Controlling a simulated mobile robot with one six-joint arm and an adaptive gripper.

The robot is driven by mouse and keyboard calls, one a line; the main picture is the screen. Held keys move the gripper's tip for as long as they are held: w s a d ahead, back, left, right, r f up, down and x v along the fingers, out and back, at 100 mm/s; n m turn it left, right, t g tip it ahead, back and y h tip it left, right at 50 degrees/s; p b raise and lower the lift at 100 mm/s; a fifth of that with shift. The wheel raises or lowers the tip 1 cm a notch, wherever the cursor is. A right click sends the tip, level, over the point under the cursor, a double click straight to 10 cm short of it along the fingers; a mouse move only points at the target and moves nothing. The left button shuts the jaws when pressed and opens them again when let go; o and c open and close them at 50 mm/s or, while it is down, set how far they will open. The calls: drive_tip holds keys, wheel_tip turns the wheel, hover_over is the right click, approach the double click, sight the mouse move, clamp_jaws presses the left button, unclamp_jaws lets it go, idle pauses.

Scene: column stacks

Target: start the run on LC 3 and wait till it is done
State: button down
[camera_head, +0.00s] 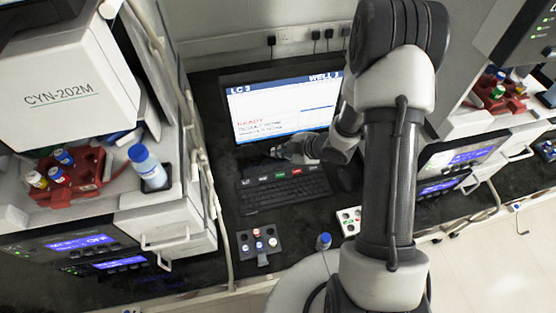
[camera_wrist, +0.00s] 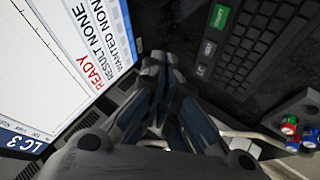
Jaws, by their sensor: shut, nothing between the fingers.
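The monitor (camera_head: 280,112) stands at the back of the bench. Its header reads LC 3, with a WELL label whose number I cannot read surely. In the wrist view the screen (camera_wrist: 50,60) shows READY in red, then RESULT NONE and WANTED NONE. The green key also shows in the wrist view (camera_wrist: 220,16). My gripper (camera_head: 277,151) is shut and empty, above the gap between screen and keyboard.
A dark vial rack (camera_head: 245,241) and a white rack (camera_head: 346,217) stand in front of the keyboard, with a blue-capped vial (camera_head: 323,241) between them. Instrument stacks flank the bench. A red vial tray (camera_head: 80,182) and a blue-capped bottle (camera_head: 146,163) sit on the left stack.

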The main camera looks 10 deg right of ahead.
sight(279, 177)
drive_tip(key=shift+s+a+f+y, duration=0.25)
drive_tip(key=shift+a+f+y, duration=0.1)
drive_tip(key=shift+a+y, duration=0.1)
drive_tip(key=shift+f, duration=0.1)
wheel_tip(279, 177, down, 9)
drive_tip(key=b, duration=0.7)
idle(1.2)
drive_tip(key=shift+f+b, duration=0.25)
drive_tip(key=shift+b, duration=0.2)
drive_tip(key=shift+f+b, duration=0.35)
drive_tip(key=shift+f, duration=0.05)
idle(0.4)
idle(0.3)
drive_tip(key=shift+r+p, duration=0.65)
drive_tip(key=shift+r, duration=0.2)
drive_tip(key=shift+r, duration=0.1)
